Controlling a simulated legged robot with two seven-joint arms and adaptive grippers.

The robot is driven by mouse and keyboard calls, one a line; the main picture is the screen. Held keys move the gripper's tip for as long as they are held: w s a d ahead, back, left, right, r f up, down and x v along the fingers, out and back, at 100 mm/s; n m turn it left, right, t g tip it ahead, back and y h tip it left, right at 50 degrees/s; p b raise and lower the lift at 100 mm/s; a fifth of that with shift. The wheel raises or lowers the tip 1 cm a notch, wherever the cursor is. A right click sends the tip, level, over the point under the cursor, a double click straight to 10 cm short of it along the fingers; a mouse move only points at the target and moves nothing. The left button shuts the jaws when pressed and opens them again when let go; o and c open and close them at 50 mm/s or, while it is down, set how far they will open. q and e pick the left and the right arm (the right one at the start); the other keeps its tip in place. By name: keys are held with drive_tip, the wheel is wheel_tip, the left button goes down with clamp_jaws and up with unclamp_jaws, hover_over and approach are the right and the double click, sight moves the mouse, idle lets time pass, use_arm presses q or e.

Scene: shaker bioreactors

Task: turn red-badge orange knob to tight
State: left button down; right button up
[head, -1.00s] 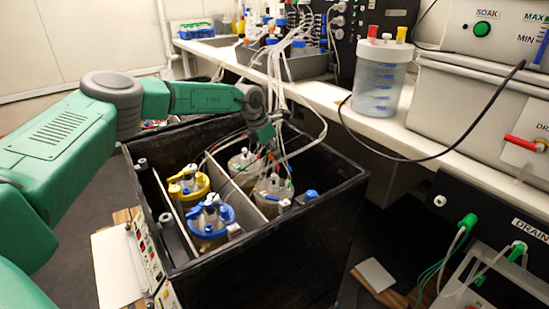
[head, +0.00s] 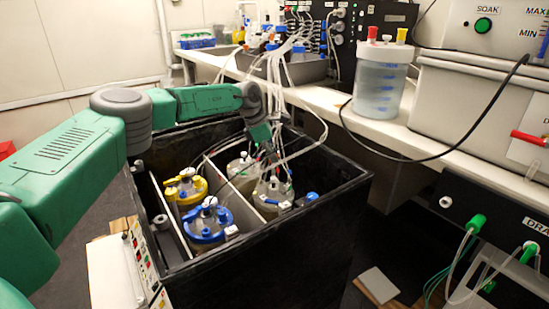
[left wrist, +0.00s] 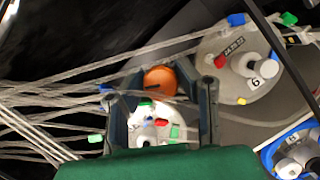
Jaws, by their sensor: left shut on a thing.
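In the left wrist view the orange knob (left wrist: 160,81) lies between the two fingers of my left gripper (left wrist: 168,92), which is shut on it. A white cap with a red badge (left wrist: 162,122) and green tabs shows just below the knob, between the fingers. In the head view my left gripper (head: 266,147) points down into the black box, over the back-right vessels. The knob cannot be made out there, behind the gripper and tubes. My right gripper is not in view.
The black shaker box (head: 310,238) holds several vessels, including a yellow-topped one (head: 185,187) and a blue-topped one (head: 209,222). Clear tubes run close around my gripper. A bench with a clear jar (head: 380,85) stands behind at the right.

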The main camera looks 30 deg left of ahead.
use_arm(q)
drive_tip(key=shift+a+f, duration=0.1)
drive_tip(key=shift+a, duration=0.1)
drive_tip(key=c, duration=1.2)
unclamp_jaws()
drive_tip(key=v, duration=1.1)
drive_tip(key=shift+a+r, duration=0.25)
drive_tip(key=shift+r, duration=0.05)
drive_tip(key=shift+s, duration=0.1)
